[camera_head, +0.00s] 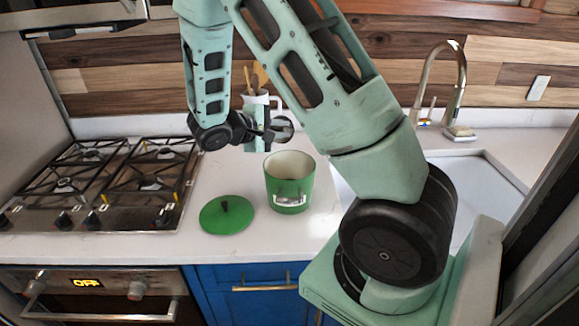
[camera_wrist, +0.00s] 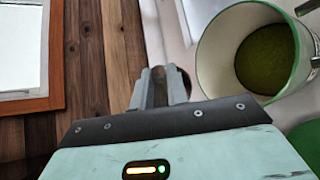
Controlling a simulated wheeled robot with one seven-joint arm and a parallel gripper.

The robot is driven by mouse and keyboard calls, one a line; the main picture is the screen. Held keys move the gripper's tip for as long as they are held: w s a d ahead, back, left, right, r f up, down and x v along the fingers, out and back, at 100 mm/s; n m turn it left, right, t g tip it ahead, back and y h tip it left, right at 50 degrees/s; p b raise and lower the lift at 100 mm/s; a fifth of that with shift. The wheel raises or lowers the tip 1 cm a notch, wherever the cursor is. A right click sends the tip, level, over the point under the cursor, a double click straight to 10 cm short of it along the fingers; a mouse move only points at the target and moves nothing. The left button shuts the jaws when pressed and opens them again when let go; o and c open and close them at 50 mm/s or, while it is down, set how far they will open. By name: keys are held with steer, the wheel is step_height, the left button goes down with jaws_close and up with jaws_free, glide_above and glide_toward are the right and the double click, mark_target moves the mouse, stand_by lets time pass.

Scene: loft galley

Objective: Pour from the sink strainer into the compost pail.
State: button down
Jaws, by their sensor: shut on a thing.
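The compost pail (camera_head: 290,187) is green with a pale inside and a metal handle. It stands upright and open on the white counter. In the wrist view the pail (camera_wrist: 216,62) is at the upper right, with a greenish patch at its bottom. My gripper (camera_head: 269,132) is above and slightly behind the pail, apart from it, and is shut on the small round metal sink strainer (camera_head: 284,128). The strainer appears tipped on its side; its contents cannot be made out. In the wrist view my gripper's fingers (camera_wrist: 160,88) largely hide it.
The green lid (camera_head: 226,215) lies on the counter left of the pail. A pale utensil jug (camera_head: 256,112) with wooden tools stands behind my gripper. The gas hob (camera_head: 110,180) is at left; the sink (camera_head: 470,185) and tap (camera_head: 456,90) are at right.

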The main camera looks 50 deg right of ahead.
steer(key=shift+s+a+f+m+t+h+b, duration=0.1)
steer(key=shift+s+a+m+t+h+b, duration=0.2)
steer(key=shift+b, duration=0.4)
steer(key=shift+s+d+f+m+t+h+b, duration=0.1)
steer(key=shift+m+b, duration=0.3)
steer(key=shift+b, duration=0.3)
steer(key=shift+s+a+f+m+t+h+b, duration=0.1)
steer(key=shift+s+a+m+b, duration=0.2)
steer(key=shift+b, duration=0.45)
steer(key=shift+s+a+f+m+t+h+b, duration=0.1)
steer(key=shift+s+b, duration=0.3)
steer(key=shift+b, duration=0.35)
steer(key=shift+s+a+f+m+t+h+b, duration=0.1)
steer(key=shift+s+m+b, duration=0.2)
steer(key=shift+b, duration=0.45)
steer(key=shift+s+a+f+m+t+h+b, duration=0.25)
steer(key=shift+m+b, duration=0.35)
steer(key=shift+b, duration=1.65)
steer(key=shift+s+a+f+m+t+h+b, duration=0.2)
steer(key=shift+s+m+h+b, duration=0.35)
steer(key=shift+b, duration=1.7)
steer(key=shift+s+f+m+h+b, duration=0.1)
steer(key=shift+f+m+h+b, duration=0.3)
steer(key=shift+b, duration=1.2)
steer(key=shift+f+m+b, duration=0.15)
steer(key=shift+m+b, duration=0.5)
steer(key=shift+b, duration=0.9)
